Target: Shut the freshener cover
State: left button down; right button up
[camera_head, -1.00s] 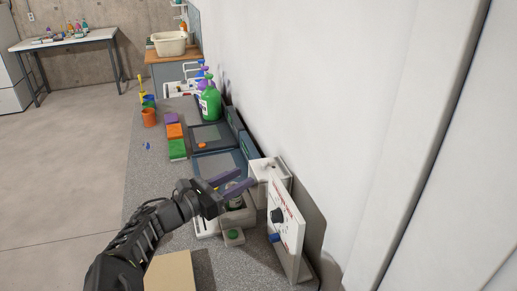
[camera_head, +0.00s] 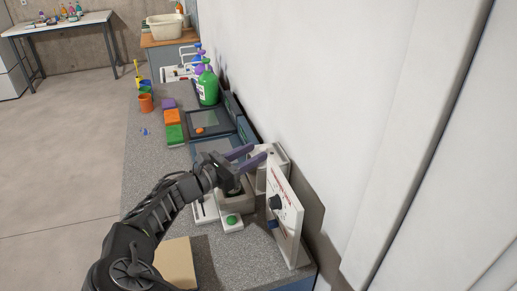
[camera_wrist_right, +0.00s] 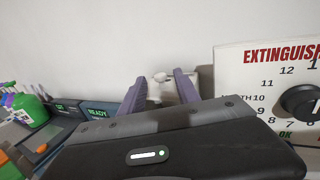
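My right gripper (camera_head: 252,156) is at the white box-like unit (camera_head: 281,158) against the wall, which looks like the freshener. Its two purple fingers are apart, with a clear gap between them. The right wrist view also shows the gripper (camera_wrist_right: 160,88), with part of the white unit (camera_wrist_right: 160,87) between and beyond the fingers. I cannot tell whether the fingers touch it. The freshener cover cannot be clearly made out, and the gripper hides part of the unit. My left gripper is not in view.
An upright white dial panel (camera_head: 284,212) stands close on the right. A pad with a green button (camera_head: 232,221) lies below the gripper. Dark screens (camera_head: 208,122), sponges (camera_head: 173,125) and a green bottle (camera_head: 208,88) stand farther along the counter. The white wall bounds the right side.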

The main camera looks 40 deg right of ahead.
jog(key=shift+w+d, duration=0.1)
jog(key=shift+d, duration=1.2)
grip_shut()
dwell(0.5)
